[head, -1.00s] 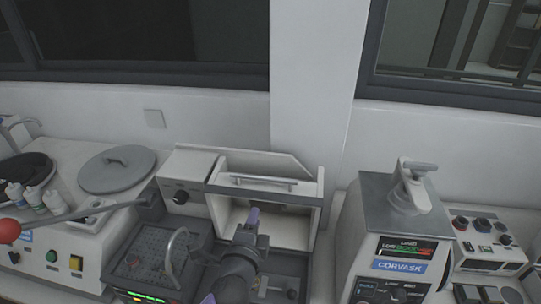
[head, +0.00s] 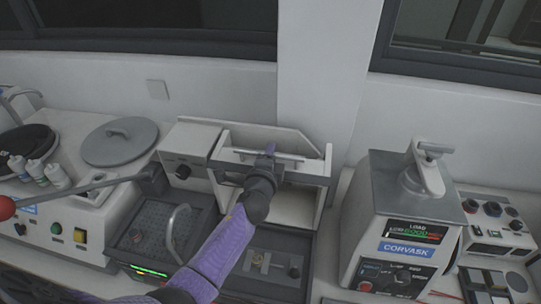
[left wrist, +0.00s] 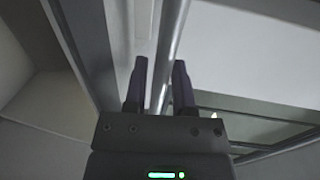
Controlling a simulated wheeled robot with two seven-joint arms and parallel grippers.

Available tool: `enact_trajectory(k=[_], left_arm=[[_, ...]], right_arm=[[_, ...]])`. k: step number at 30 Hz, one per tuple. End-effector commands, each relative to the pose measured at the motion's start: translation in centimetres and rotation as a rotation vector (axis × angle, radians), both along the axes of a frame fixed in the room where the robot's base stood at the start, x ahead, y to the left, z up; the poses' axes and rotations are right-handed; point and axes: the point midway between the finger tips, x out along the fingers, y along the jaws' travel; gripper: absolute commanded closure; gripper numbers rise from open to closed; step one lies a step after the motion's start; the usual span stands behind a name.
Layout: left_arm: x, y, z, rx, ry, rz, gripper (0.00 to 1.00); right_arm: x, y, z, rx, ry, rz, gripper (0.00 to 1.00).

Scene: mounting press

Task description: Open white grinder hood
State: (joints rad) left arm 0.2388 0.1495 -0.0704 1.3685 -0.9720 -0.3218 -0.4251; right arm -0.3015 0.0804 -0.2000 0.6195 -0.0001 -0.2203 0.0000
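The white grinder hood (head: 221,182) stands at the back of the grinder, left of the head view's centre. A pale horizontal handle bar (head: 240,152) runs along its upper front. The open space below shows a light interior. My left gripper (head: 269,151) is at the handle, its arm reaching up from below. In the left wrist view my left gripper (left wrist: 160,66) has its two dark fingers apart, with the bar (left wrist: 173,35) running between them. A gap shows beside the bar, so the fingers do not look closed on it. My right gripper is out of view.
A grey deck with fittings (head: 272,262) lies in front of the hood. A red-knobbed lever (head: 105,185) reaches across farther left. The Corvask press (head: 385,205) stands to the right.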

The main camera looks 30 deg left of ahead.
Motion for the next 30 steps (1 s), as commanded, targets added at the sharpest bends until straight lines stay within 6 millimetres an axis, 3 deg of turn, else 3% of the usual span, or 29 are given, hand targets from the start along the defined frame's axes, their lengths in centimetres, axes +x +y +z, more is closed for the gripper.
enact_trajectory(k=[4,9,30], left_arm=[[-0.01,-0.01,0.02,0.000,0.000,0.000,0.68],[-0.03,-0.03,0.01,0.000,0.000,0.000,1.00],[-0.06,-0.04,-0.02,0.000,0.001,-0.001,1.00]], right_arm=[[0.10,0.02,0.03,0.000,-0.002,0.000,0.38],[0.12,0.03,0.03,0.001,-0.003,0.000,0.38],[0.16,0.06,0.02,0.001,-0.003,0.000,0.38]])
